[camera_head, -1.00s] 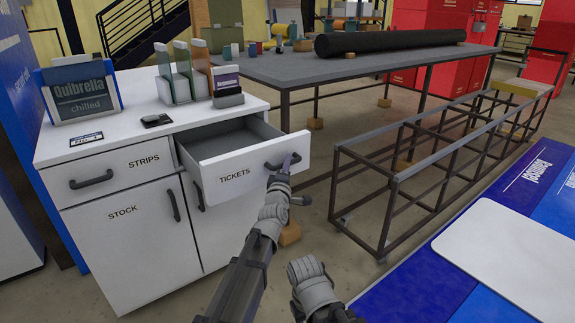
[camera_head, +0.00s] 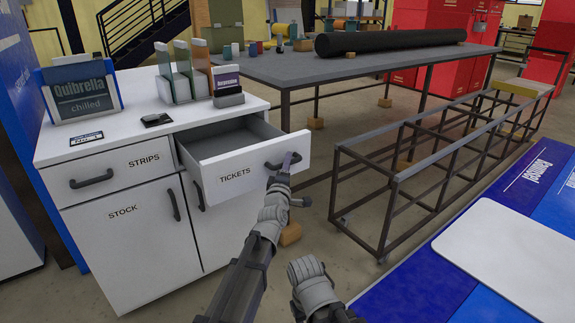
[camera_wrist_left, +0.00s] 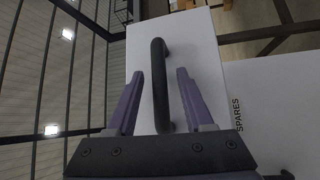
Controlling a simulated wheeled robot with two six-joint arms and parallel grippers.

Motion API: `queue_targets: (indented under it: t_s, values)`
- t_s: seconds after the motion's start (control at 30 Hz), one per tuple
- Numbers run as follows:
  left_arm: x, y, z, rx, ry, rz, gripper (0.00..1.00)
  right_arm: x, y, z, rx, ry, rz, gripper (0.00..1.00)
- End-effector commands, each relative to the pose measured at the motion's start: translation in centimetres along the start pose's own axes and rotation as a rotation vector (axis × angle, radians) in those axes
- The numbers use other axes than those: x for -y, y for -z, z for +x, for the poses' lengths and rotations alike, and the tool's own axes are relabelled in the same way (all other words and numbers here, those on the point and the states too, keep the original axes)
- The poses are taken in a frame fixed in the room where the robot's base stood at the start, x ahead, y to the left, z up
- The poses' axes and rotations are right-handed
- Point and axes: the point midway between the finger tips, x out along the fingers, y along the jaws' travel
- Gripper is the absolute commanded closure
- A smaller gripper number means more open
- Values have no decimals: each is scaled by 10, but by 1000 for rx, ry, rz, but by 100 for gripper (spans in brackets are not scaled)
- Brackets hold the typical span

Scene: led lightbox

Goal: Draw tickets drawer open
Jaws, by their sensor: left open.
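The TICKETS drawer (camera_head: 243,171) is drawn out from the white cabinet (camera_head: 130,223), and its grey inside shows empty. Its dark bar handle (camera_head: 283,163) is on the white front. My left gripper (camera_head: 291,160) is at this handle. In the left wrist view the handle (camera_wrist_left: 160,84) stands between the two purple fingers (camera_wrist_left: 160,98), which are apart with a gap on each side. Part of the handle is hidden behind the gripper in the head view. My right gripper is not clearly seen; a grey part of my other arm shows at the bottom.
The STRIPS drawer (camera_head: 124,169) and STOCK door (camera_head: 121,225) are shut. Card holders (camera_head: 182,80) and a Quibrella sign (camera_head: 80,90) stand on the cabinet top. A metal frame rack (camera_head: 430,165) and a grey table (camera_head: 300,70) stand to the right.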

Motion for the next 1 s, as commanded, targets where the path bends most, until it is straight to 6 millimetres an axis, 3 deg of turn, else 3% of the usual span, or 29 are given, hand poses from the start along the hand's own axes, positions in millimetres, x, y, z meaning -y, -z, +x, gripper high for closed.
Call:
queue_targets:
  t_s: [0.4, 0.83, 0.93, 1.0]
  values:
    - [1, 0, -65, 0, 0, 0, 48, 1, 0, 10, 0, 0, 2, 50]
    - [2, 0, -72, 5, 9, 10, 48, 1, 0, 10, 0, 0, 3, 50]
    - [16, -2, -77, 43, 69, 75, 48, 1, 0, 10, 0, 0, 3, 50]
    - [36, -3, -85, 99, 155, 168, 48, 1, 0, 10, 0, 0, 3, 50]
